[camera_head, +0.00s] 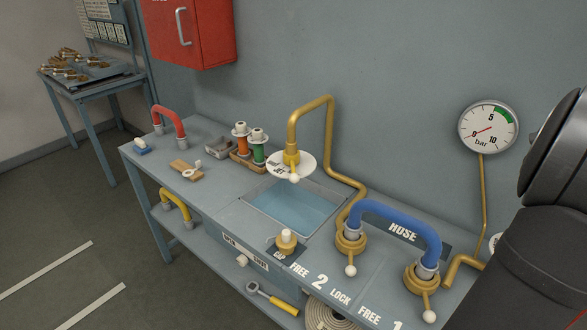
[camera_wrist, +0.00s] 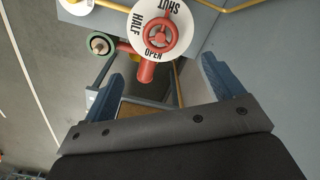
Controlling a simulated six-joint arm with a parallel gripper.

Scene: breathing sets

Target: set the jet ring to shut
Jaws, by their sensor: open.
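In the wrist view, a red spoked ring (camera_wrist: 157,36) sits over a round white dial plate (camera_wrist: 178,46) marked SHUT at the top, HALF at the left and OPEN at the bottom. Nothing is between the fingertips in contact with both. The head view does not show my fingers or this red ring clearly.
A green-rimmed round fitting (camera_wrist: 101,43) is close to the left finger. In the head view, the bench holds a basin (camera_head: 290,210), a brass spout (camera_head: 328,125) with a white dial, a blue hose (camera_head: 400,215) and a yellow-handled wrench (camera_head: 275,300). A gauge (camera_head: 488,127) hangs on the wall.

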